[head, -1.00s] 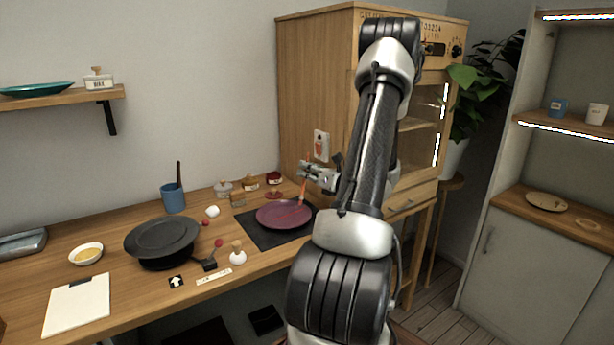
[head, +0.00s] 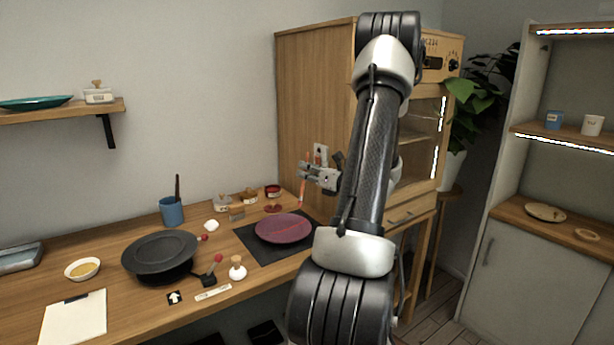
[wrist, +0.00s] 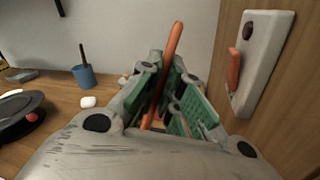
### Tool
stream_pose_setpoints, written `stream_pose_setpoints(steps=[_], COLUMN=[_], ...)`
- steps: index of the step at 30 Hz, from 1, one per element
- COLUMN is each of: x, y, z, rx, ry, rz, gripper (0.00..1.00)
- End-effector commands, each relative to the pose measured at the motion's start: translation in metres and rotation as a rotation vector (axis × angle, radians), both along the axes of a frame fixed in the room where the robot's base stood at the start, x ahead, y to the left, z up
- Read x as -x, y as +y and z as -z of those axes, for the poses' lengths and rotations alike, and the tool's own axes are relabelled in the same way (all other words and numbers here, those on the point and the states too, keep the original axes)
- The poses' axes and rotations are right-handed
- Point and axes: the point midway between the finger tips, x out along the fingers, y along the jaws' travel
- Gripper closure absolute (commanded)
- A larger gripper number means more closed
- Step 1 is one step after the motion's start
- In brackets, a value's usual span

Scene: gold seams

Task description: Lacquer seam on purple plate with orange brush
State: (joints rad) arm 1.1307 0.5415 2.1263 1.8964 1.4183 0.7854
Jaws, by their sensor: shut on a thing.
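The purple plate (head: 283,229) lies flat on a dark mat (head: 256,243) near the right end of the wooden table. A thin darker line seems to show on the plate, but it is too small to tell clearly. My gripper (head: 304,176) is above the back right of the plate, shut on the orange brush (head: 302,190), whose lower end points down. In the wrist view the brush (wrist: 170,60) stands slightly tilted between the green finger pads. Its tip is hidden there, and it appears apart from the plate in the head view.
Small jars (head: 249,196) and a red-topped pot (head: 273,191) stand behind the mat.

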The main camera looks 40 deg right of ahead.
Motion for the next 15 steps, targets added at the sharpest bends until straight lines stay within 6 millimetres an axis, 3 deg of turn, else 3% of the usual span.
stream_pose_setpoints(steps=[15], x=[-0.002], y=[0.004], z=[-0.02], rx=[0.001], ry=[0.0], rz=[-0.008], gripper=[1.0])
